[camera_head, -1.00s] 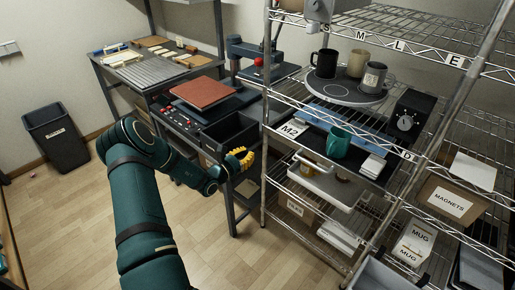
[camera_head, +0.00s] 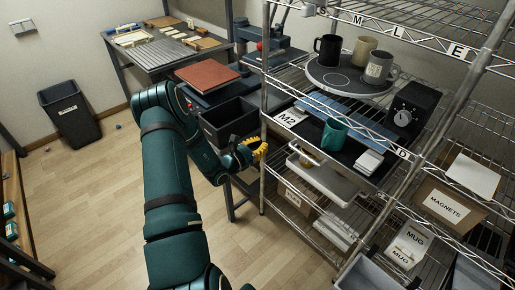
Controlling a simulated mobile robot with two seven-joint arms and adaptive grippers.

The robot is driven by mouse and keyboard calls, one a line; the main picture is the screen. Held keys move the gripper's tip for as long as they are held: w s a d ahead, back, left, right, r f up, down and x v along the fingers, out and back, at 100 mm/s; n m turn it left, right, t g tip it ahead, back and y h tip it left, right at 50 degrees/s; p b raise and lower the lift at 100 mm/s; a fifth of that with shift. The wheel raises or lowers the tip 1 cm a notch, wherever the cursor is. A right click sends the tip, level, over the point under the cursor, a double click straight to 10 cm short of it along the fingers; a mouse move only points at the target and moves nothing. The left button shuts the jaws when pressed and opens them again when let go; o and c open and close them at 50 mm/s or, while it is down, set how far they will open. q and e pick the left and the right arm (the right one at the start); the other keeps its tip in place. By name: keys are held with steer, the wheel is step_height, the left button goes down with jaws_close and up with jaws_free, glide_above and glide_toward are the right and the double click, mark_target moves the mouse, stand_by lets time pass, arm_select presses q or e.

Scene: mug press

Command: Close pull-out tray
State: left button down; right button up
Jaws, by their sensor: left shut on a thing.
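My left gripper (camera_head: 260,151), with yellow fingers, is at the tray's front right corner, close to the rack's front post. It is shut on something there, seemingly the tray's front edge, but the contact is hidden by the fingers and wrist. My left arm covers part of the tray's front left side. My right gripper is not in view.
The wire rack (camera_head: 264,190) stands just right of the gripper. It holds mugs, a teal mug (camera_head: 334,134), a grey tray (camera_head: 325,180) and boxes. The press with a red plate (camera_head: 207,77) is behind the tray. A black bin (camera_head: 70,115) stands left on open floor.

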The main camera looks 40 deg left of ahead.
mark_target(282, 131)
arm_select(q)
steer(key=w+b, duration=0.1)
steer(key=w, duration=0.8)
steer(key=shift+w+d, duration=0.2)
steer(key=shift+d, duration=0.15)
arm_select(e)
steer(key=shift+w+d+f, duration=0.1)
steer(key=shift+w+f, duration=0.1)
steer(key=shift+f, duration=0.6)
arm_select(q)
steer(key=shift+w+d+b, duration=0.15)
steer(key=shift+w+b, duration=0.25)
steer(key=shift+w, duration=0.8)
steer(key=shift+w+f, duration=0.15)
steer(key=shift+w, duration=0.15)
steer(key=shift+s+r, duration=0.2)
steer(key=shift+s, duration=0.05)
steer(key=shift+f, duration=0.1)
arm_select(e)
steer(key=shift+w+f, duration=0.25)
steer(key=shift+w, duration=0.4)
